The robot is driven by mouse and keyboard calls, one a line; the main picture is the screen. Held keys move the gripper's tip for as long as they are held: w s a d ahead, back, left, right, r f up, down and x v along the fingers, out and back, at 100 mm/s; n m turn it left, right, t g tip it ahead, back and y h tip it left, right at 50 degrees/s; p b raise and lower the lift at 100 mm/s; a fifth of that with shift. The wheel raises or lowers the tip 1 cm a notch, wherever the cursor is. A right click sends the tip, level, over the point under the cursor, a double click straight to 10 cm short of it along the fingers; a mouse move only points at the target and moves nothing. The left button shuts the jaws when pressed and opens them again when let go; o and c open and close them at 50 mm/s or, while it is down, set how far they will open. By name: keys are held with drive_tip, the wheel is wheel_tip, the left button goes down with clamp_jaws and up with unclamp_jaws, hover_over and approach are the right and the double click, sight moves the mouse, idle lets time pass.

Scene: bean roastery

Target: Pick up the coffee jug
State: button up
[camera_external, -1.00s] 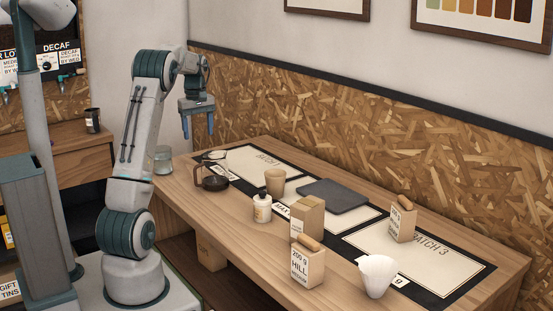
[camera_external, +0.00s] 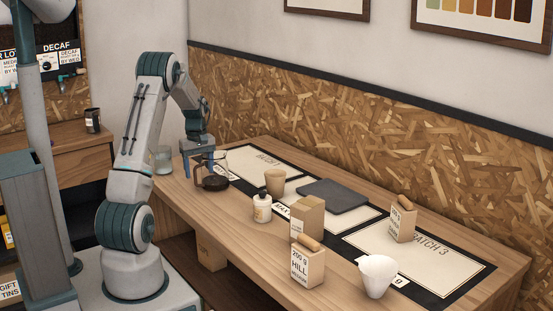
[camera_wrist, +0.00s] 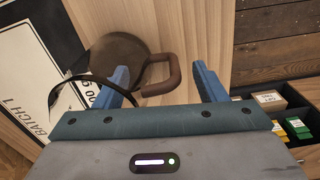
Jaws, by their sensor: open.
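The coffee jug (camera_external: 212,181) is a glass pot with dark coffee and a brown handle. It stands upright near the far left end of the wooden table. In the wrist view the jug (camera_wrist: 118,58) lies ahead of the fingers, and its handle (camera_wrist: 172,78) shows between the two fingertips. My gripper (camera_external: 199,170) is open and points down just beside and behind the jug. In the wrist view the gripper (camera_wrist: 165,80) has its blue fingers on either side of the handle. I cannot tell whether either finger touches it.
A glass jar (camera_external: 163,160) stands left of the gripper. Bags (camera_external: 308,265) and a white dripper (camera_external: 377,276) are farther along. Boxes (camera_wrist: 270,102) show below the table edge.

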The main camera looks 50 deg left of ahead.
drive_tip(key=shift+f, duration=0.3)
drive_tip(key=c, duration=1.4)
drive_tip(key=shift+r, duration=0.1)
drive_tip(key=shift+r, duration=0.15)
drive_tip(key=shift+a+r+b, duration=0.1)
drive_tip(key=shift+r+b, duration=0.25)
drive_tip(key=shift+r, duration=0.75)
drive_tip(key=shift+w+d+r+b, duration=0.4)
drive_tip(key=shift+d+r, duration=1)
drive_tip(key=shift+d, duration=0.55)
drive_tip(key=shift+w+d+r+b, duration=0.35)
drive_tip(key=shift+d+r, duration=1.05)
drive_tip(key=shift+d, duration=0.5)
drive_tip(key=shift+w+d+r+b, duration=0.3)
drive_tip(key=shift+d+r+b, duration=0.15)
drive_tip(key=shift+d+r, duration=1.25)
drive_tip(key=shift+d+f, duration=0.25)
